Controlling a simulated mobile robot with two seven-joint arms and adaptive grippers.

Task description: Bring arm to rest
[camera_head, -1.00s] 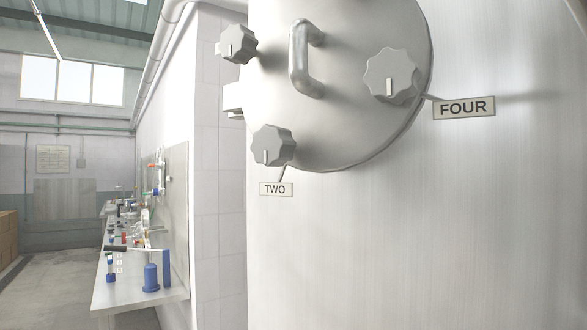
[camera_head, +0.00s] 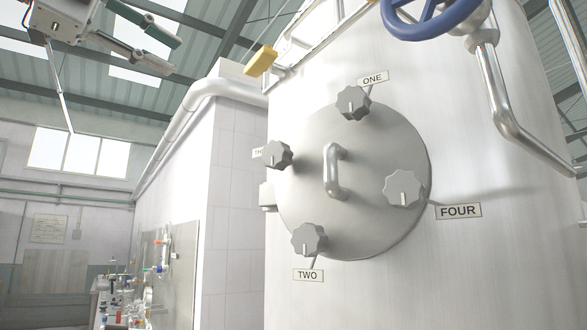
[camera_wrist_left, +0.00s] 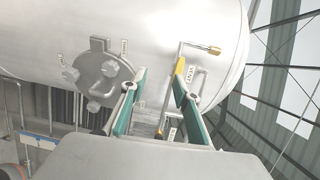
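My left gripper (camera_head: 160,48) is at the top left of the head view, raised in the air left of the steel tank. Its two green-padded fingers are spread apart with nothing between them. The wrist view also shows the fingers (camera_wrist_left: 158,100) apart and empty, with the tank (camera_wrist_left: 190,25) beyond them. My right gripper is in neither view.
The tank's round hatch (camera_head: 350,220) has a handle (camera_head: 333,170) and knobs labelled ONE, TWO and FOUR; another label is partly hidden. A yellow-gripped lever (camera_head: 261,61) and a blue handwheel (camera_head: 430,18) sit higher. A cluttered bench (camera_head: 125,308) is at lower left.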

